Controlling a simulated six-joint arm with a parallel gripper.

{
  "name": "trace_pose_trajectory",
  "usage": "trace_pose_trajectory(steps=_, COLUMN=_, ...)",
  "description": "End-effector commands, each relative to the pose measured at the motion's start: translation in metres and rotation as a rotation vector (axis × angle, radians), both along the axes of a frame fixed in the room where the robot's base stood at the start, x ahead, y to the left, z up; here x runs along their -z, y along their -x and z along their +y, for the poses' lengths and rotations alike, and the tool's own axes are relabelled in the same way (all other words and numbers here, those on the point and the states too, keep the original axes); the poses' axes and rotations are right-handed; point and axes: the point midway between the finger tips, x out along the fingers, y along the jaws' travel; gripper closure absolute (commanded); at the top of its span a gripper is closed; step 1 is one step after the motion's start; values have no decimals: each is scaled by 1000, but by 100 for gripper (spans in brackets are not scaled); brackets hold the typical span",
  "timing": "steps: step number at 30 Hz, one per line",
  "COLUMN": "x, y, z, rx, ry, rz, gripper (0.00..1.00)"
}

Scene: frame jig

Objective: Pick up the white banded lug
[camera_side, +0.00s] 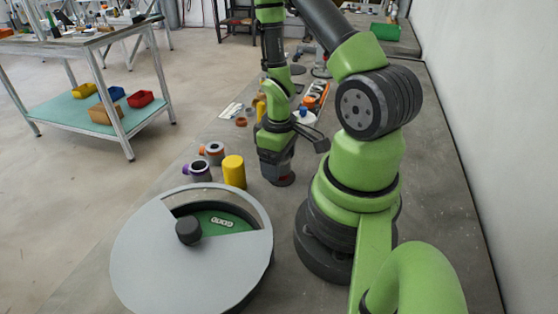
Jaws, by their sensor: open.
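I cannot tell whether either is the white banded lug. A small white piece with some blue (304,117) lies behind my gripper, partly hidden by it. My gripper (281,178) points down, low over the bench, right of the yellow cylinder (234,172). It is open; its fingertips are hard to make out, and I see nothing held in it.
A round grey-lidded drum (150,255) with a dark knob (188,230) and a green-floored opening fills the front left. An orange ring (241,122) and small parts lie farther back. A white wall (485,120) bounds the right. Bare bench (165,165) shows left of the ring pieces.

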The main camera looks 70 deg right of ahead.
Motion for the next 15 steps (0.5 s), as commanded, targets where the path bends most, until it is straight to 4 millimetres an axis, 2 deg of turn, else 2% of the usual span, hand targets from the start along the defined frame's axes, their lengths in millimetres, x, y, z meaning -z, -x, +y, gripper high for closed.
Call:
trace_pose_trajectory(steps=5, x=0, y=0, z=0, rx=0, ry=0, rz=0, gripper=24)
trace_pose_trajectory(steps=12, x=0, y=0, z=0, rx=0, ry=0, rz=-1, gripper=79)
trace_pose_trajectory(steps=15, x=0, y=0, z=0, rx=0, ry=1, rz=-2, gripper=80)
